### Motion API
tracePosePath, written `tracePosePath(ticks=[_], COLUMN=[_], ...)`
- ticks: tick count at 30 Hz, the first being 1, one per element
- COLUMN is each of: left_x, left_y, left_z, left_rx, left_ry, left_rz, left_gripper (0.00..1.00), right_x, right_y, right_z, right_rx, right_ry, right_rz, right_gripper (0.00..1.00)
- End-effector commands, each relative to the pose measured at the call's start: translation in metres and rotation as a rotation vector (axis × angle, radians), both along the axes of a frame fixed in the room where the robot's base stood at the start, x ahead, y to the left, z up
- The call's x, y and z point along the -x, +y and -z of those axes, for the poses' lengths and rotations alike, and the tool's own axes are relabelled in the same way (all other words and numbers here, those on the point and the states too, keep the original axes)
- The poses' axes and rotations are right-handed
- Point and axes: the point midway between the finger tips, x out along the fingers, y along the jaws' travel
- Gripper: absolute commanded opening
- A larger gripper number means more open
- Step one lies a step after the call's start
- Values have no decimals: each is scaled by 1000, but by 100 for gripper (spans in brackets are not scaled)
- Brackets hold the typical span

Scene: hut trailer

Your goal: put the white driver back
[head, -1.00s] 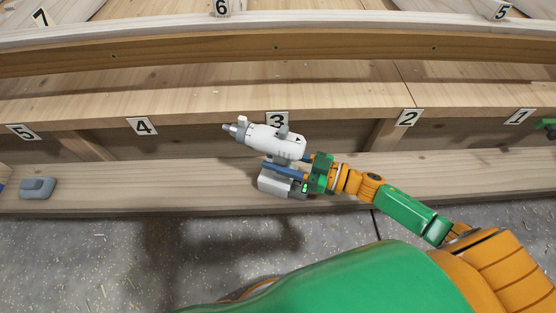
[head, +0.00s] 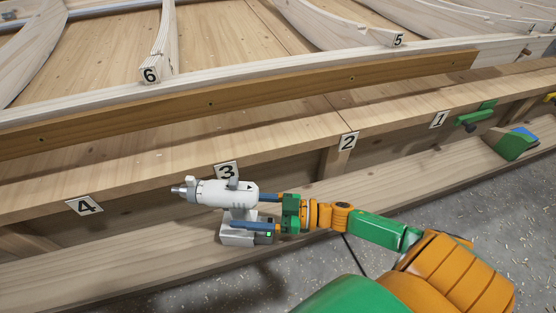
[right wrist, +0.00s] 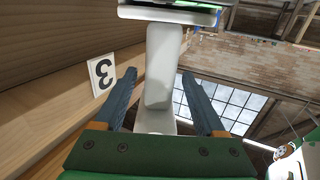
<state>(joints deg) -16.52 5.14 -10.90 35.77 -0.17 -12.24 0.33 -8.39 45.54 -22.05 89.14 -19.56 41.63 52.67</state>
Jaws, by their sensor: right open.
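The white driver (head: 212,193) stands upright on the low wooden ledge in front of label 3 (head: 227,170), its grey nose pointing left in the head view. Its base (head: 240,238) appears to rest on the ledge. My right gripper (head: 246,211) reaches in from the right with its blue fingers either side of the driver's handle. In the right wrist view the white handle (right wrist: 162,75) stands between the open fingers, with a gap seen at each side. My left gripper is not in view.
The ledge (head: 110,283) is bare left of the driver. Label 4 (head: 84,206) is left, labels 2 (head: 348,141) and 1 (head: 439,119) right. A green tool (head: 475,117) and a green block (head: 514,145) are at the far right. An upper plank (head: 210,104) runs above.

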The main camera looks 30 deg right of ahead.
Motion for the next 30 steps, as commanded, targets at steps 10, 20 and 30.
tracePosePath(ticks=[10,20,30], left_x=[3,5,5], left_y=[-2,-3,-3], left_z=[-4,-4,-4], left_rx=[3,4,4], left_ry=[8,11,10], left_rz=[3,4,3], left_gripper=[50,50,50], right_x=[50,59,59], right_y=[-63,-74,-74], right_z=[0,-1,-1], right_rx=[2,0,-1], right_ry=[4,-1,-1], right_rz=[1,0,0], right_gripper=[72,72,72])
